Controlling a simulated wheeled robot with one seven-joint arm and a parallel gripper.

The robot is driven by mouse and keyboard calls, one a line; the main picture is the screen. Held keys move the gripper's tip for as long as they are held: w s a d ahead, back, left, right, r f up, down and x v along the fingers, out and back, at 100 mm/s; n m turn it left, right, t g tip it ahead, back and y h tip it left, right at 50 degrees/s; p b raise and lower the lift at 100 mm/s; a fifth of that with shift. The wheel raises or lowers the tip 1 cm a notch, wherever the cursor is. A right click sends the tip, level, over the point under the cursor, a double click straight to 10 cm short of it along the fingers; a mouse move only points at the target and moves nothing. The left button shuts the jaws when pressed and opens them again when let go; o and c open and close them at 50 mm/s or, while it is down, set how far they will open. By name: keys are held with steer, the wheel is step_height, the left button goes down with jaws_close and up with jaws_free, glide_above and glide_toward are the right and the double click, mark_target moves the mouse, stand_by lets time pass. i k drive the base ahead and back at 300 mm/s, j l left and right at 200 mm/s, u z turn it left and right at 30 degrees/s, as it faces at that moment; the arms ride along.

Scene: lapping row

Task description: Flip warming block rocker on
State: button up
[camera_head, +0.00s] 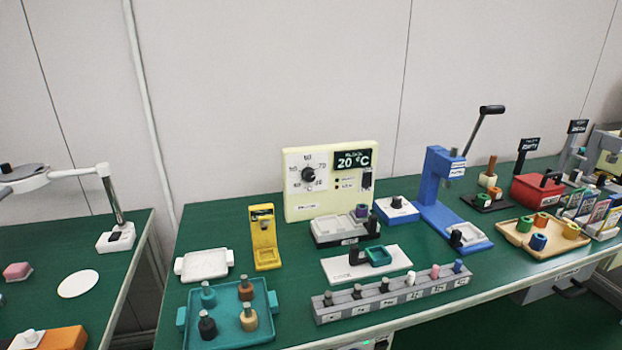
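The warming block's cream control panel (328,205) stands at the back of the green bench, near the middle of the head view. It has a black dial (308,175) with a number scale around it and a dark display (354,160) reading 20 °C. A small dark rocker (366,180) sits below the display, near the panel's right edge. The rocker is too small to tell which way it is tilted. A grey block (335,228) with a purple piece in it stands in front of the panel. My gripper is not in view.
A blue lever press (438,190) and a blue box (396,211) stand right of the panel. A yellow stand (264,240) is to its left. In front are a white plate (340,270), a grey peg rail (340,312) and a teal tray (262,290). A gap separates the left bench.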

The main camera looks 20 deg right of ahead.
mark_target(367, 177)
steer(key=i+l, duration=0.45)
steer(key=i, duration=0.15)
steer(key=i+l, duration=0.5)
steer(key=i, duration=0.1)
